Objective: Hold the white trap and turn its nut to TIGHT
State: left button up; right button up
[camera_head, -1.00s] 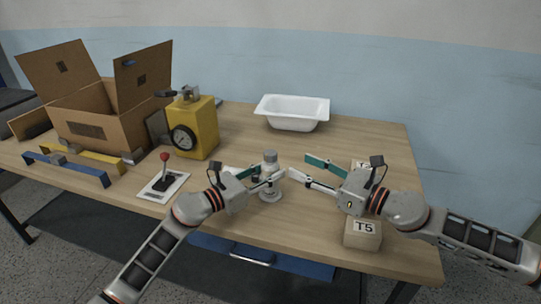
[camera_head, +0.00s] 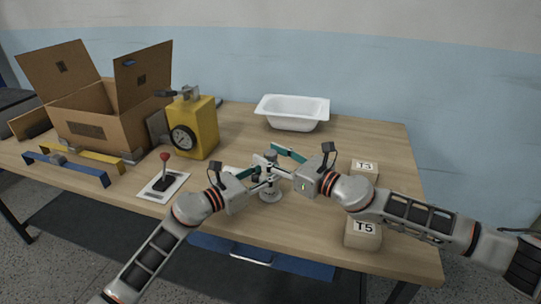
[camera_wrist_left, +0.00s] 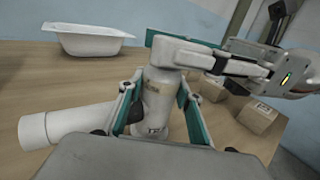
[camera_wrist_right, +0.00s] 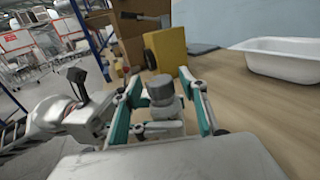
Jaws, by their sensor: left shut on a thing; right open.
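The white trap (camera_head: 270,196) stands upright on the wooden table near its front edge. My left gripper (camera_head: 263,180) is shut on the trap's body, which shows between its fingers in the left wrist view (camera_wrist_left: 157,102). A side pipe (camera_wrist_left: 68,124) sticks out to the left there. The trap's grey nut (camera_wrist_right: 161,88) is on top, between the fingers of my right gripper (camera_wrist_right: 166,92). The right gripper is open around the nut; I cannot tell whether a finger touches it. In the head view the fingers partly hide the nut. I see no readable TIGHT mark.
A white tub (camera_head: 291,124) stands at the back. Blocks marked T3 (camera_head: 364,166) and T5 (camera_head: 362,241) stand at right. A yellow gauge box (camera_head: 203,130), a red-knobbed lever (camera_head: 164,181) and an open cardboard box (camera_head: 88,122) are at left.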

jog(key=shift+w, duration=0.1)
jog(key=c, duration=1.1)
jog(key=shift+a, duration=0.15)
jog(key=shift+a+r+n+g+y, duration=0.3)
jog(key=shift+n+g+y, duration=0.1)
jog(key=shift+y, duration=0.1)
jog(key=shift+d+f+n+g+y, duration=0.15)
jog(key=shift+n+g+y, duration=0.2)
jog(key=shift+g, duration=0.2)
jog(key=shift+d+f+n+g+y, duration=0.1)
jog(key=shift+n+g+y, duration=0.15)
jog(key=shift+n+g, duration=0.25)
jog(key=shift+w+f+n+g+y, duration=0.1)
jog(key=shift+n+g+y, duration=0.7)
jog(key=shift+n+g, duration=1.35)
jog(key=shift+f+n+g, duration=0.2)
jog(key=shift+n+g, duration=0.1)
jog(key=shift+g, duration=1.4)
jog(key=shift+d+r+n+g, duration=0.1)
jog(key=shift+n+g, duration=0.2)
jog(key=shift+g, duration=0.1)
